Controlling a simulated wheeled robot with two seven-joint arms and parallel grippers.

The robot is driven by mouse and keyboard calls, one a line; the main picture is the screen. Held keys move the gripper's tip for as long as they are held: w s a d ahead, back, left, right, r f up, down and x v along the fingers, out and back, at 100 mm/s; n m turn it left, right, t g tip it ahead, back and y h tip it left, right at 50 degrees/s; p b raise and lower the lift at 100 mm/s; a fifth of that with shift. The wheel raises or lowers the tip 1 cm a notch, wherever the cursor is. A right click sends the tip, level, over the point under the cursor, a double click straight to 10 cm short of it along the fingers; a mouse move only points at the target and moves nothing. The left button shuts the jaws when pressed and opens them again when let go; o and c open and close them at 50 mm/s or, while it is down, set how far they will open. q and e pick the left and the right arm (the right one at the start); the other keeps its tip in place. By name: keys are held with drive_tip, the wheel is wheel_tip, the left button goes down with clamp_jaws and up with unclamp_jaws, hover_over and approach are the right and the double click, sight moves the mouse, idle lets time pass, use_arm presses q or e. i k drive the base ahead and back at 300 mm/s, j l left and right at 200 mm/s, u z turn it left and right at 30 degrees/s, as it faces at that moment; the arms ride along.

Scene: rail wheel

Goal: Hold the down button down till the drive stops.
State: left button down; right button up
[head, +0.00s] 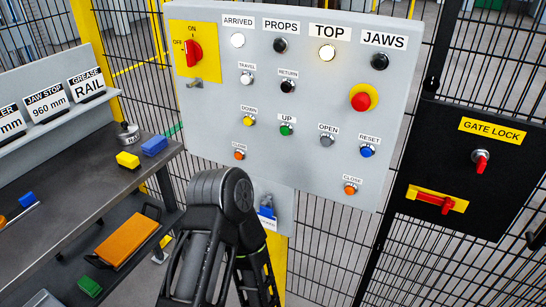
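The yellow DOWN button (249,120) is on the left of the grey control panel (310,130), below the white TRAVEL button (246,78). Nothing touches it in the head view. The green UP button (286,130) is to its right. The TOP lamp (327,53) glows warm white, and the ARRIVED lamp (237,40) is white. The PROPS lamp (280,45) and JAWS lamp (379,62) are dark. A black arm of mine rises from the bottom in front of the panel's lower left edge; its fingertips cannot be made out. No other arm shows.
A red emergency stop (362,99) and a red ON/OFF switch (193,53) share the panel. A black gate lock box (478,170) is at right. A dark bench (70,192) with blocks stands left. Mesh fencing is behind.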

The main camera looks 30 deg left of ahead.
sight(247, 121)
drive_tip(key=i+j, duration=0.15)
drive_tip(key=j, duration=0.25)
drive_tip(key=i+j, duration=0.1)
drive_tip(key=j, duration=0.35)
drive_tip(key=i+j, duration=0.15)
drive_tip(key=j, duration=0.25)
drive_tip(key=i+j, duration=0.1)
drive_tip(key=j, duration=0.35)
drive_tip(key=i+j, duration=0.15)
drive_tip(key=j, duration=0.25)
